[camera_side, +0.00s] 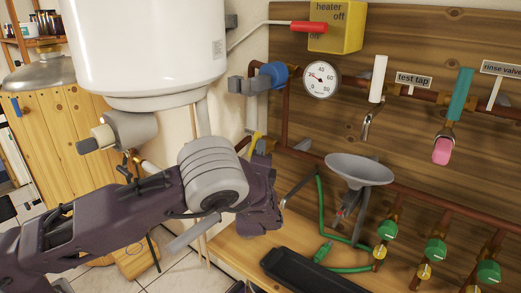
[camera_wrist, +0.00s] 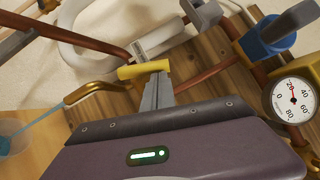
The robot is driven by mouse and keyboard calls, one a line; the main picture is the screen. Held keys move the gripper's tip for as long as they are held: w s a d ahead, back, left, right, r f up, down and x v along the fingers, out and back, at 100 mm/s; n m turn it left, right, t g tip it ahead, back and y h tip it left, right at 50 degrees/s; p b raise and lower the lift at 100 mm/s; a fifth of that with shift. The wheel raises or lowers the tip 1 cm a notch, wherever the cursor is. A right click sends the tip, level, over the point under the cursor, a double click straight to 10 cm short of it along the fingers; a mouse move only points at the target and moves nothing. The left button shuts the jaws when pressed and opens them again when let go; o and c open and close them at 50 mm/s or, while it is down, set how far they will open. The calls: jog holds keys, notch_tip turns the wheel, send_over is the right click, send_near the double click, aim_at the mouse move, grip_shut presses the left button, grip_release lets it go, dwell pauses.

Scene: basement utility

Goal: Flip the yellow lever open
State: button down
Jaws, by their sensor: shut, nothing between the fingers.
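The yellow lever (camera_side: 255,141) shows in the side view as a short strip just above my gripper, by the copper pipe. Its lower part is hidden behind my gripper. In the wrist view the yellow lever (camera_wrist: 143,70) lies across the tips of my fingers, close to a grey-white fitting. My gripper (camera_wrist: 155,88) is shut with nothing held. Its fingertips look to be at or very near the lever, but I cannot tell whether they touch. In the side view my fingers are hidden behind the gripper body.
A gauge (camera_side: 321,78) and a blue-handled valve (camera_side: 272,75) are above right. A white tank (camera_side: 146,45) hangs at upper left. A grey bowl (camera_side: 359,170) and green hose (camera_side: 321,205) stand to the right. A brass spout (camera_wrist: 93,90) is left of my fingers.

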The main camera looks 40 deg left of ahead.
jog(key=w+d+f+v, duration=0.1)
jog(key=d+v, duration=0.1)
jog(key=v, duration=1)
jog(key=shift+d+f, duration=0.2)
jog(key=shift+d, duration=0.2)
